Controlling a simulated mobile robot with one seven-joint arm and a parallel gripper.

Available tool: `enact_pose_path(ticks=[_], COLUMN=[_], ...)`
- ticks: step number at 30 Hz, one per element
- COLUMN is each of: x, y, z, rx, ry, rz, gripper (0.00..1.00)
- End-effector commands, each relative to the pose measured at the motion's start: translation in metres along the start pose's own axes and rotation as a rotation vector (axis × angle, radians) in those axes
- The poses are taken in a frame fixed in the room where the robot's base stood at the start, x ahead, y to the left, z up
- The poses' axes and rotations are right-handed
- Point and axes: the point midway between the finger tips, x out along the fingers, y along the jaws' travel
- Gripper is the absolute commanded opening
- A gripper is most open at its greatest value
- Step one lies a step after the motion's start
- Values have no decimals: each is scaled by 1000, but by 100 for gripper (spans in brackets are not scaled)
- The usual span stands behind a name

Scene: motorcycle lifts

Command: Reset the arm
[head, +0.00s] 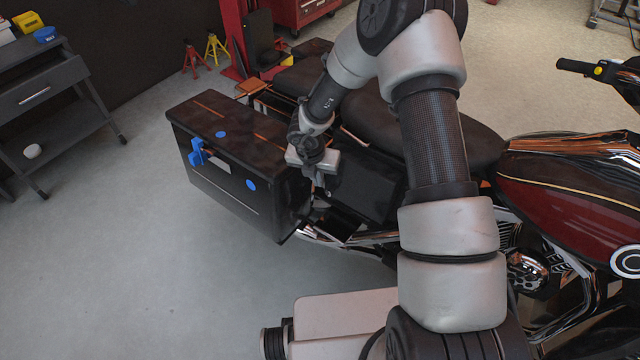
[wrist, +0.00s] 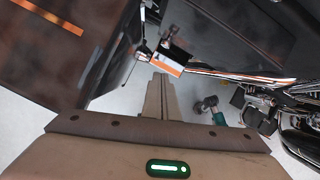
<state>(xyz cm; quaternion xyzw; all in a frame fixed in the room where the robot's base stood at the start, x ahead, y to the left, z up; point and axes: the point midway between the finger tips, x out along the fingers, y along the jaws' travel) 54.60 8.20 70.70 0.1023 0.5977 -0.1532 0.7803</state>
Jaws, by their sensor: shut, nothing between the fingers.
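My arm reaches forward from the bottom of the head view, over the motorcycle's rear. My gripper (head: 322,186) points down beside the inner end of the black side case (head: 225,165), close to the dark side panel under the seat. In the wrist view the gripper's fingers (wrist: 158,95) are together with nothing held between them. I cannot tell from the head view whether the fingertips touch the motorcycle.
The motorcycle's seat (head: 380,125) and dark red tank (head: 560,205) lie behind and right of my arm. Blue pieces (head: 197,153) sit on the case. A grey cart (head: 50,95) stands at left. The floor (head: 120,260) at front left is clear.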

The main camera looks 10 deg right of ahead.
Motion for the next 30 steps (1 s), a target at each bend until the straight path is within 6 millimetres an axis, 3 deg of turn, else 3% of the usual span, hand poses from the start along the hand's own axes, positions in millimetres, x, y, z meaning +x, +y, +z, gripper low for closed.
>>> enact_pose_path(ticks=[1, 6, 14, 17, 19, 23, 25, 27, 30], x=[-12, -28, -32, -41, -58, -124, -174, -224, -289], y=[0, 0, 0, 2, 7, 24, 33, 40, 40], z=[1, 0, 0, 10, 27, 73, 93, 100, 93], rx=[0, 2, 0, -43, -131, -459, -712, -980, -1365], ry=[-1, 0, 0, -29, -85, -272, -398, -515, -654], rz=[0, 0, 0, 16, 47, 128, 158, 167, 141], gripper=[0, 0, 0, 0, 0, 0, 0, 0, 0])
